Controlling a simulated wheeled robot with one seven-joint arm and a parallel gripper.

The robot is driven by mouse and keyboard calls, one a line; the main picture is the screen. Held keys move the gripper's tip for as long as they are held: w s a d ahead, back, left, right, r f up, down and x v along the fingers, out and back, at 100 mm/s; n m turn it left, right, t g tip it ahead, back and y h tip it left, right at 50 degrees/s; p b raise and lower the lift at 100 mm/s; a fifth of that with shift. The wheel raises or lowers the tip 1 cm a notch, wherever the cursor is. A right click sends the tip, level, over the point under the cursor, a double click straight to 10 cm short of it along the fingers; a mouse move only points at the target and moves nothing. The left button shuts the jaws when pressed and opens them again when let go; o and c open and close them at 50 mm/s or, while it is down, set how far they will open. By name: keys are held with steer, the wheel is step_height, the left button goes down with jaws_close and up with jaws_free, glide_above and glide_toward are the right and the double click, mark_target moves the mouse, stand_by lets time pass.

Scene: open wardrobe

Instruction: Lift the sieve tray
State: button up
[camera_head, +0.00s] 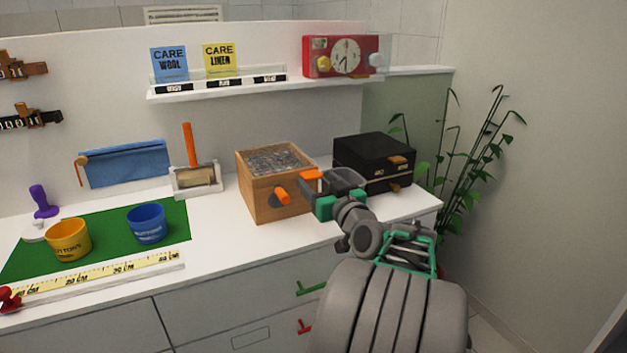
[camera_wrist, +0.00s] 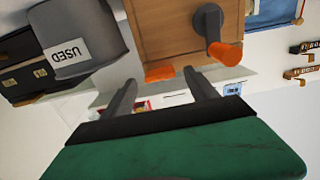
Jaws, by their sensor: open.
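The wooden box (camera_head: 262,200) stands on the white counter. A grey speckled surface (camera_head: 280,159), apparently the sieve tray, fills its open top. An orange tab (camera_head: 311,176) sticks out near the box's upper right edge; it also shows in the wrist view (camera_wrist: 160,72). A second orange handle (camera_head: 282,196) on a grey pivot is on the box's side, seen too in the wrist view (camera_wrist: 225,53). My gripper (camera_head: 320,189) is beside the box. In the wrist view its fingers (camera_wrist: 158,80) are apart, with the tab between them in the picture. Contact cannot be told.
A grey bin marked USED (camera_wrist: 75,38) and a black case (camera_head: 373,160) stand close right of the box. A brush in a holder (camera_head: 195,178) is to the left. A shelf (camera_head: 220,86) hangs behind. Cups (camera_head: 69,240) stand on a green mat (camera_head: 105,222).

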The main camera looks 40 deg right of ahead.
steer(key=shift+x, duration=1.2)
jaws_close()
